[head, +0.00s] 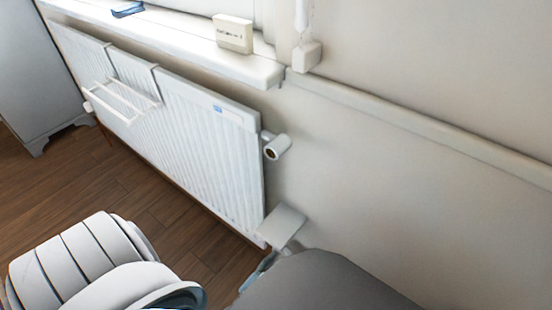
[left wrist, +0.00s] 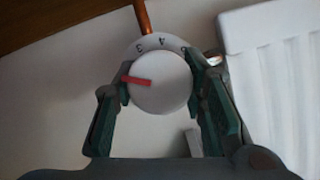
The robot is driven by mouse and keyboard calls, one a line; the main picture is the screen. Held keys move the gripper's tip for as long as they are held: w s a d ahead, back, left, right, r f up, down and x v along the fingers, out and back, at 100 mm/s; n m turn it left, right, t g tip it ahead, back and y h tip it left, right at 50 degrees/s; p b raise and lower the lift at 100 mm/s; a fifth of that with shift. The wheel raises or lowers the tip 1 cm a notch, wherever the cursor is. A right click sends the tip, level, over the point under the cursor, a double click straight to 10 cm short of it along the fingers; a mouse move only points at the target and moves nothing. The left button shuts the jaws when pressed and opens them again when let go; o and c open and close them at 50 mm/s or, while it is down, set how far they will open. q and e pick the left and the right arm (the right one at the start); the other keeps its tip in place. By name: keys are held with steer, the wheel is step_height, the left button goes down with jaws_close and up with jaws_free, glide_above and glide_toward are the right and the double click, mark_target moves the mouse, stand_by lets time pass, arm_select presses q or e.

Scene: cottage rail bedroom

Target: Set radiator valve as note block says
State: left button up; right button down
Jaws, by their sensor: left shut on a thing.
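The radiator valve has a round white knob (left wrist: 162,92) with a red mark on its face, seen in the left wrist view. The mark points left in the picture. A pale ring behind the knob shows 3, 4 and what looks like 5; the rest is hidden by the fingers and knob. My left gripper (left wrist: 159,85) is shut on the knob, one finger on each side. In the head view the knob cannot be made out, and my arm covers that area. The note block (head: 233,35) stands on the windowsill; its writing is too small to read. My right gripper is not in view.
The white radiator (head: 205,140) hangs under the windowsill (head: 180,38), with a small rail rack (head: 122,104) on it. A white cylindrical fitting (head: 278,147) juts from its right end. A blue item (head: 127,9) lies on the sill. A copper pipe (left wrist: 145,17) meets the valve.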

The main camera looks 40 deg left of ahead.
mark_target(272, 273)
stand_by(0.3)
arm_select(q)
steer(key=o, duration=1.2)
steer(key=shift+c, duration=0.2)
steer(key=shift+s, duration=0.15)
steer(key=v, duration=0.7)
steer(key=shift+s+d, duration=0.1)
